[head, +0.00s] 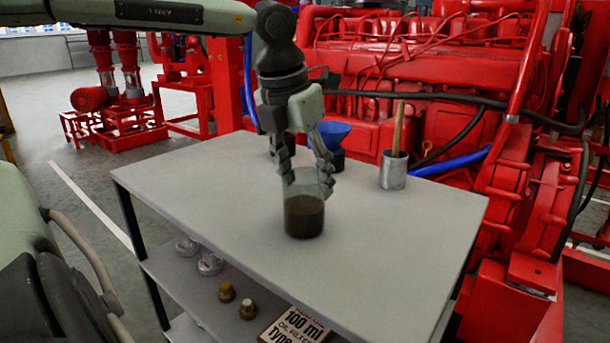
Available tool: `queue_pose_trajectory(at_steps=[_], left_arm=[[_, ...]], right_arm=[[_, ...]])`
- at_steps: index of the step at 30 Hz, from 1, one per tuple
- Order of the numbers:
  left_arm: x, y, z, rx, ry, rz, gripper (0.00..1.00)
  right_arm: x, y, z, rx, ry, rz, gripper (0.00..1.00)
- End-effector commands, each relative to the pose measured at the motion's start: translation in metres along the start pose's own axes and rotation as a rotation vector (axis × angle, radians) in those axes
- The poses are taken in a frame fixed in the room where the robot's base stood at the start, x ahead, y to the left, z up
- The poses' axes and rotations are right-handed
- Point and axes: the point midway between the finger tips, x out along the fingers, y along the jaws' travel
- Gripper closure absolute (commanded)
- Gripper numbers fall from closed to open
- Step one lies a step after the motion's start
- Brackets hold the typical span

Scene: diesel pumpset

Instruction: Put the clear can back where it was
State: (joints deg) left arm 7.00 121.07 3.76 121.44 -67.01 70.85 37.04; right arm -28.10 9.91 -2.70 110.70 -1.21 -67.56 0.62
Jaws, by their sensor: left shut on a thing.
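The clear can (304,213) is a see-through cup with dark brown liquid in its lower part. It is upright near the middle of the grey table top (400,250); I cannot tell whether its base touches the table. My left gripper (307,180) comes down from above and is shut on the can's upper part, with a finger on each side of the rim. My right gripper is not in view.
Behind the can stand a blue funnel (333,134) over a dark container and a grey metal can (393,171) with a wooden handle in it. A red engine (450,60) stands close behind the table. The table's left and front right are clear. A lower shelf (200,291) holds small parts.

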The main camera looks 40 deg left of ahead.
Motion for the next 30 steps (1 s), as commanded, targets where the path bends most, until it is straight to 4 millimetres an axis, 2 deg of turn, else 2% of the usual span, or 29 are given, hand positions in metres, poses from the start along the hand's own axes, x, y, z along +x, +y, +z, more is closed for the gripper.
queue_pose_trajectory(at_steps=[11,12,16,26,30], left_arm=[[0.002,0.000,0.000,0.000,-0.004,0.000,1.00],[0.002,0.000,0.000,0.000,-0.002,0.000,0.39],[0.002,0.000,0.000,0.000,-0.002,0.000,0.23],[0.000,0.000,0.000,0.000,-0.002,0.000,0.23],[-0.012,0.000,0.002,-0.001,-0.007,0.001,0.23]], right_arm=[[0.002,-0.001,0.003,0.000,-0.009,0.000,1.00],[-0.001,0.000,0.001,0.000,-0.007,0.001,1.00],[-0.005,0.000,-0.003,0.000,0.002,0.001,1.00],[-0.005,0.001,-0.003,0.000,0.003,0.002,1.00],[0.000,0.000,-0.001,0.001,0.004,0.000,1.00]])
